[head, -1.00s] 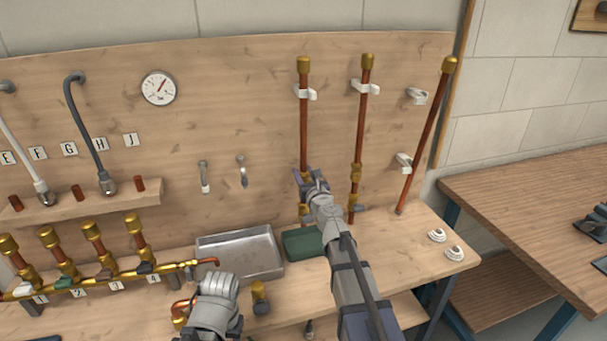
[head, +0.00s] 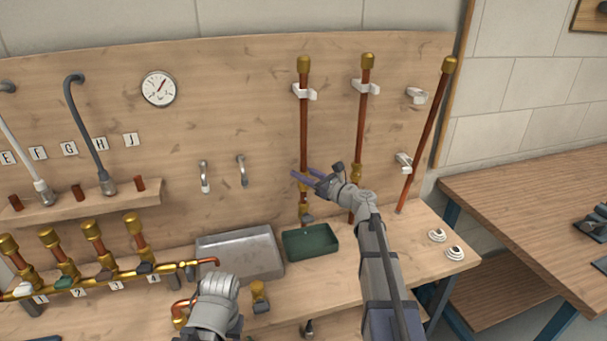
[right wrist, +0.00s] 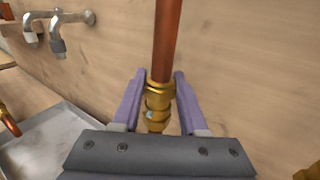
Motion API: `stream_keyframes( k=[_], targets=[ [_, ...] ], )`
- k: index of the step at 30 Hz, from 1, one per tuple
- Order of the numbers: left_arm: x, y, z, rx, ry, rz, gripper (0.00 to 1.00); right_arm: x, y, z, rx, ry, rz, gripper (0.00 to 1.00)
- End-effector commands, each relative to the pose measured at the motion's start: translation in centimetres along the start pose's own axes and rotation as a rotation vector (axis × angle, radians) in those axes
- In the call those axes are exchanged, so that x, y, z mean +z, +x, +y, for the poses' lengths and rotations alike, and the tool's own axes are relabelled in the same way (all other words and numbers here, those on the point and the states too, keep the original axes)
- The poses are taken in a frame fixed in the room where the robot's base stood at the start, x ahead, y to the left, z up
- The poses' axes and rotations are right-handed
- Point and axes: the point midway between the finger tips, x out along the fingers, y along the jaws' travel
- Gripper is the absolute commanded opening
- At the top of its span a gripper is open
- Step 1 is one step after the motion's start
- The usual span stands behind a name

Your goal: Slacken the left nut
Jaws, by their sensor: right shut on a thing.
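The left copper pipe (head: 303,130) stands upright against the wooden back board, with a brass cap on top. Its brass nut (right wrist: 158,90) shows in the right wrist view, low on the pipe. My right gripper (head: 305,179) reaches it from the right in the head view. In the right wrist view, its purple fingers (right wrist: 160,86) lie on either side of the nut and are shut on it. A brass fitting shows below the nut, partly hidden by the gripper body. The grey end of my left arm (head: 215,305) is at the bottom of the head view; its fingers cannot be made out.
A middle pipe (head: 363,125) stands close to the right, partly behind my right wrist. A leaning pipe (head: 425,140) is further right. A green tray (head: 311,242) and a metal tray (head: 240,254) lie below. A brass manifold (head: 100,280) occupies the left bench.

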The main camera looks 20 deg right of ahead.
Motion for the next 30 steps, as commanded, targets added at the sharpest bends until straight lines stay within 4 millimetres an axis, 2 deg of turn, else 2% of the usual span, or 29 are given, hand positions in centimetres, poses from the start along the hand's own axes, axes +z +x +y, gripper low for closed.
stream_keyframes(
  k=[1, 15, 30],
  targets=[
    [0.0, 0.0, 0.0, 0.0, 0.0, 0.0, 0.5, 0.0, 0.25, -0.58, 0.043, 0.0, 0.0, 0.0],
    [0.0, 0.0, 0.0, 0.0, 0.0, 0.0, 0.5, 0.01, 0.27, -0.4, 0.425, 0.0, 0.0, 0.0],
    [0.0, -0.01, 0.0, 0.0, 0.0, 0.0, 0.5, 0.02, 0.09, -0.1, 0.585, 0.0, 0.0, 0.0]
  ],
)
